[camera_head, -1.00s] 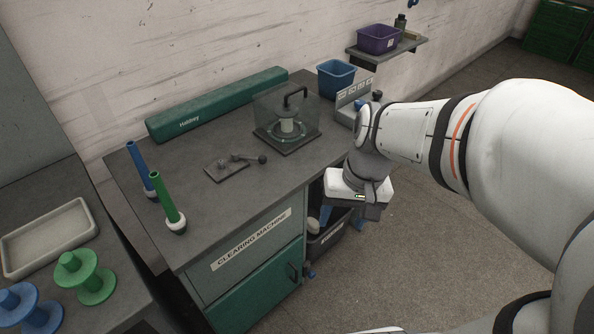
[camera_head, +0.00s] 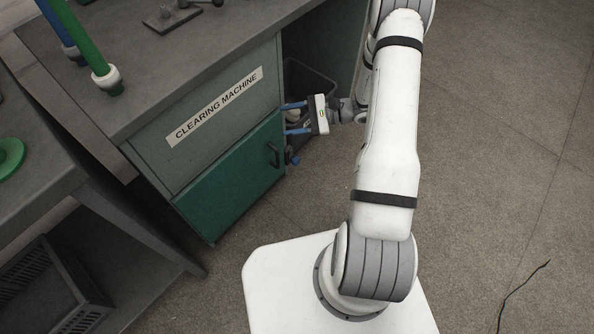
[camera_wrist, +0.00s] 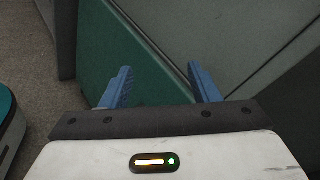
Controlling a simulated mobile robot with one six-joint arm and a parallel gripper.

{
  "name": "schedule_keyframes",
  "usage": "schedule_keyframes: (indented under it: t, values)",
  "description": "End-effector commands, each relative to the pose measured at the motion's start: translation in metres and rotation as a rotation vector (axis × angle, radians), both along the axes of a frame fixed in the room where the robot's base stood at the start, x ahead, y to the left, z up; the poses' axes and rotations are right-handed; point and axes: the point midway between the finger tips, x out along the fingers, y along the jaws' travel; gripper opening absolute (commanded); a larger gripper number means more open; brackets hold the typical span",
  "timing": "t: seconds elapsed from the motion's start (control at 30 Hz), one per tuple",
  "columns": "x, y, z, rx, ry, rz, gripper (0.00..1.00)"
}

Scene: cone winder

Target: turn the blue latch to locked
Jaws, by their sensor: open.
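A small blue part, apparently the blue latch (camera_head: 293,160), sits low at the right edge of the green cabinet door (camera_head: 225,185). It is small and partly dark, so its setting cannot be told. My gripper (camera_head: 287,118) is open and empty. Its two blue fingers point left at the cabinet's right edge, above the latch. In the wrist view the open fingers (camera_wrist: 160,83) face the green door (camera_wrist: 130,55) and grey panels. I cannot make out the latch there.
The door has a dark handle (camera_head: 273,154). A dark bin (camera_head: 312,78) stands under the worktop behind my gripper. A second table (camera_head: 60,165) is at the left, with a black crate (camera_head: 55,290) below it.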

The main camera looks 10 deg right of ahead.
Motion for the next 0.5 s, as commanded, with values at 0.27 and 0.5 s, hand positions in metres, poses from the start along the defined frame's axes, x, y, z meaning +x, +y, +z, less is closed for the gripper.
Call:
schedule_keyframes:
  t: [0.27,0.5]
  values:
    - [0.016,-0.043,-0.19,0.201,0.084,-0.393,0.55]
    - [0.001,-0.073,-0.309,0.276,0.119,-0.674,0.55]
